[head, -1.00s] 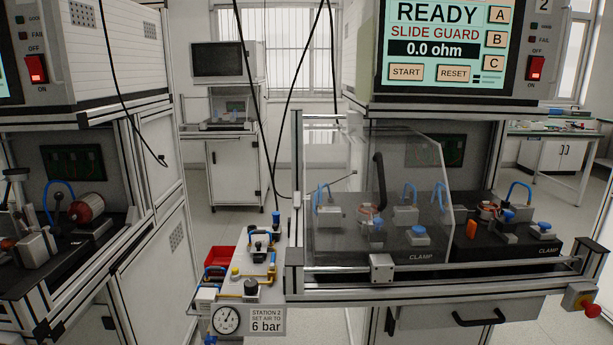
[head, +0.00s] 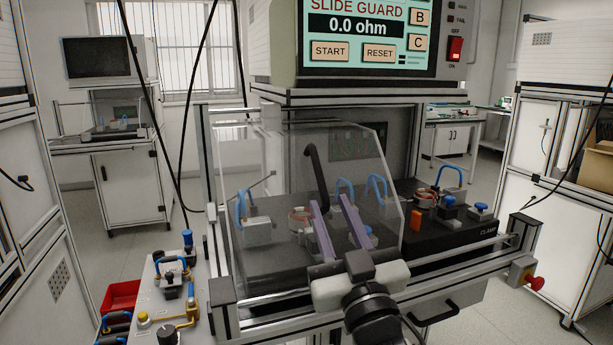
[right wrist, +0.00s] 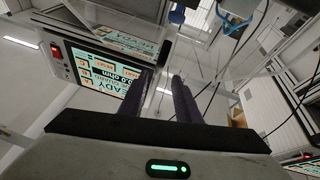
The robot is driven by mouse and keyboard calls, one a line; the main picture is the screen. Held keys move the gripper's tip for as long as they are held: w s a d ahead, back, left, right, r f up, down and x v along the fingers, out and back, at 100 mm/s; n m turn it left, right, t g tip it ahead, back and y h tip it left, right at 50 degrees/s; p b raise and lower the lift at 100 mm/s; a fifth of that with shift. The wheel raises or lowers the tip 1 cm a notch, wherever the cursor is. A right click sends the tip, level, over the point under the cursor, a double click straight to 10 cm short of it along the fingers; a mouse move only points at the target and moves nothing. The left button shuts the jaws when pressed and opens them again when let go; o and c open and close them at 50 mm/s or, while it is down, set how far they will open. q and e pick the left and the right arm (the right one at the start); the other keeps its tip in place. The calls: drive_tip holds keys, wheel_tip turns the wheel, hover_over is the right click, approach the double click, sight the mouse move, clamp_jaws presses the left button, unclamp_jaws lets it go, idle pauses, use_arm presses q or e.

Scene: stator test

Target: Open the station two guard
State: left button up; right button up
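The station two guard (head: 270,190) is a clear panel in front of the left and middle part of the station. A black curved handle (head: 315,170) stands upright on it. My right gripper (head: 330,200) has purple fingers that are apart, with nothing seen between them. Its tips appear just below the handle, close to its lower end; I cannot tell whether they touch it. In the right wrist view the two dark fingers (right wrist: 164,76) also stand apart. The screen (head: 365,35) reads SLIDE GUARD and 0.0 ohm. My left gripper is not in view.
A metal rail (head: 460,247) runs along the station's front. A red stop button (head: 536,283) sits at its right end. A panel with air fittings (head: 175,300) and a red bin (head: 120,297) stand at the left. Black cables hang at the left. Clamps on the black base (head: 475,235) are uncovered at right.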

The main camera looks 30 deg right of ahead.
sight(321, 179)
drive_tip(key=x, duration=0.2)
drive_tip(key=p+x, duration=0.1)
drive_tip(key=x, duration=0.5)
drive_tip(key=shift+d+r, duration=0.1)
drive_tip(key=shift+r, duration=0.2)
drive_tip(key=shift+w+d+r, duration=0.2)
drive_tip(key=shift+w, duration=0.45)
clamp_jaws()
